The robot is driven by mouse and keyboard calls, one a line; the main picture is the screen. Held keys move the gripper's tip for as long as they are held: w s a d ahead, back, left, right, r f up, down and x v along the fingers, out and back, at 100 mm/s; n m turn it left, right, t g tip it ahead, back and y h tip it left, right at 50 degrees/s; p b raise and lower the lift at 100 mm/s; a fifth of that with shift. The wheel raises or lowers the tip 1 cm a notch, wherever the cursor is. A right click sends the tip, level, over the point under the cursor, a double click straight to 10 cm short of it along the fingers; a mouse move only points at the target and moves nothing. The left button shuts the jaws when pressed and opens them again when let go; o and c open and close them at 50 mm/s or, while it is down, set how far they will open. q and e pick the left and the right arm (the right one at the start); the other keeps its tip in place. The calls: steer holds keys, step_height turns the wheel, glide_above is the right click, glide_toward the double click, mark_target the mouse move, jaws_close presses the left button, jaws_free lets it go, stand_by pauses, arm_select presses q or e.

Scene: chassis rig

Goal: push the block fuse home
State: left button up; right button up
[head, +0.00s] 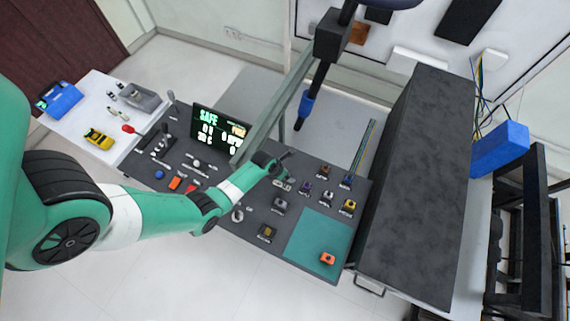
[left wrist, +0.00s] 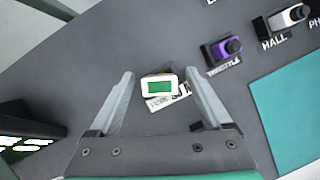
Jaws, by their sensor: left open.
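A small white block with a green top face, which looks like the block fuse (left wrist: 158,86), sits on the dark grey panel in the left wrist view. A pale printed label beside it is partly covered. My left gripper (left wrist: 163,78) is open, with one finger on each side of the block and visible gaps between. In the head view my left gripper (head: 280,165) is low over the middle of the panel (head: 258,208). I cannot tell how deep the block sits. My right gripper is not in view.
A screen reading SAFE (head: 222,130) stands just left of my gripper. A purple THROTTLE connector (left wrist: 222,49) and a HALL connector (left wrist: 288,18) are nearby. A teal mat (head: 312,237) holds an orange part (head: 327,258). A large dark box (head: 420,170) stands at the right.

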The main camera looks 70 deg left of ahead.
arm_select(q)
jaws_close()
stand_by(0.4)
steer(key=shift+r, duration=0.1)
